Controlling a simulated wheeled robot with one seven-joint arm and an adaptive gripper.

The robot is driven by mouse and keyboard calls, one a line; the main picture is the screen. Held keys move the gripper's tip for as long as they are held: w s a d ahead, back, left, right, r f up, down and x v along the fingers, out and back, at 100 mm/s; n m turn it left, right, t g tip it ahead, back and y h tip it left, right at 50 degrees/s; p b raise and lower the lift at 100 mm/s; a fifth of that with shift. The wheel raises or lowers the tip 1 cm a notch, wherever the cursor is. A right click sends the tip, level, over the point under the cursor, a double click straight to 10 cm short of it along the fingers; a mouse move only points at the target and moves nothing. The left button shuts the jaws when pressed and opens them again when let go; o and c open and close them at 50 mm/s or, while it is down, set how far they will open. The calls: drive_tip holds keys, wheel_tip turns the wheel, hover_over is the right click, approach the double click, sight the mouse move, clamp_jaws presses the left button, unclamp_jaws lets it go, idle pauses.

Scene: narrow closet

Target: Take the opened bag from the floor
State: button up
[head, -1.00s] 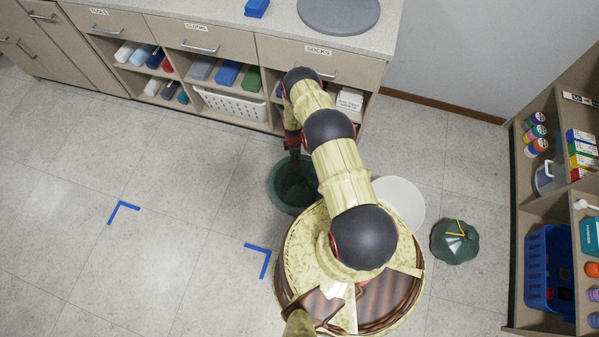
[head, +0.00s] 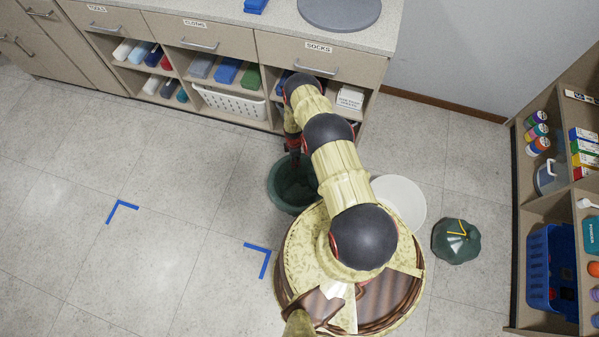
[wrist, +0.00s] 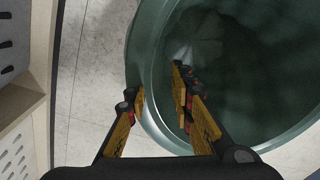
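A dark green bag (head: 456,242) with a yellow strip on top sits on the floor at the right in the head view. From above I cannot tell whether it is open. A green bin (head: 275,190) stands on the floor left of my base. My gripper (head: 294,152) is at the bin's far side, well away from the bag. In the wrist view my gripper (wrist: 158,84) is open and empty, with the bin's rim (wrist: 138,60) between its fingers, one outside and one over the inside. Something pale and creased (wrist: 195,45) shows inside the bin.
A round white lid or bin (head: 400,197) is beside my base, between it and the bag. Drawers and shelves with a white basket (head: 232,105) stand behind the gripper. A shelf unit with a blue basket (head: 538,262) is at the right.

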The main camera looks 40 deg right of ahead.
drive_tip(key=shift+f+b, duration=0.15)
drive_tip(key=shift+b, duration=0.15)
drive_tip(key=shift+c, duration=1)
drive_tip(key=c, duration=0.4)
